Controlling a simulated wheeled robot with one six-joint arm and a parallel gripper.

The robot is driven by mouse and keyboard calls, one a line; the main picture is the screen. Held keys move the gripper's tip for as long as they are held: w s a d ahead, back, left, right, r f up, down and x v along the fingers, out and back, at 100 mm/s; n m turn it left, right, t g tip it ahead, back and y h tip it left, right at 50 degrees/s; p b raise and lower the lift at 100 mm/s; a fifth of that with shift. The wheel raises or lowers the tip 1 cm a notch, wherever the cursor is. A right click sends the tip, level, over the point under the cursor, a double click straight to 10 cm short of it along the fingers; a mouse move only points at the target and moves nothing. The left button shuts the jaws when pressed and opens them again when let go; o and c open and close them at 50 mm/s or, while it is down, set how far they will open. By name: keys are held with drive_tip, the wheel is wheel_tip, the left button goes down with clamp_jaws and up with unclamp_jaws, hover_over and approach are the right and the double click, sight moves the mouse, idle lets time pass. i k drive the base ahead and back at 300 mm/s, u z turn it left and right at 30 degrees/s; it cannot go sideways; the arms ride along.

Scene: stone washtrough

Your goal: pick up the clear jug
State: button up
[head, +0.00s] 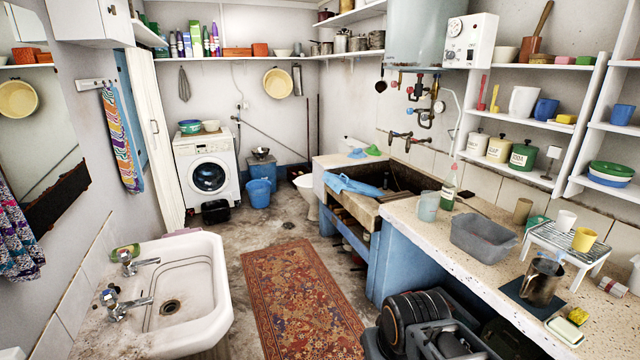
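A pale, see-through vessel (428,207) stands upright on the speckled counter (410,222), right of the stone trough. It looks like the clear jug, but I cannot make out a handle or spout. A second vessel, a dark, shiny jug (541,284), stands on a dark mat near the counter's right end. I cannot tell whether it is glass or metal. Parts of my arm show at the bottom, low in front of the counter. My gripper is not visible, and nothing is seen holding either vessel.
A bottle with green liquid (449,190) stands close right of the pale vessel. A grey basin (484,238) is further right. A small slatted rack (566,244) carries a white and a yellow cup. A patterned rug (300,300) lies on open floor left of the counter.

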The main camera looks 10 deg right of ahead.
sight(427, 206)
drive_tip(key=i, duration=3.7)
drive_tip(key=z, duration=2.7)
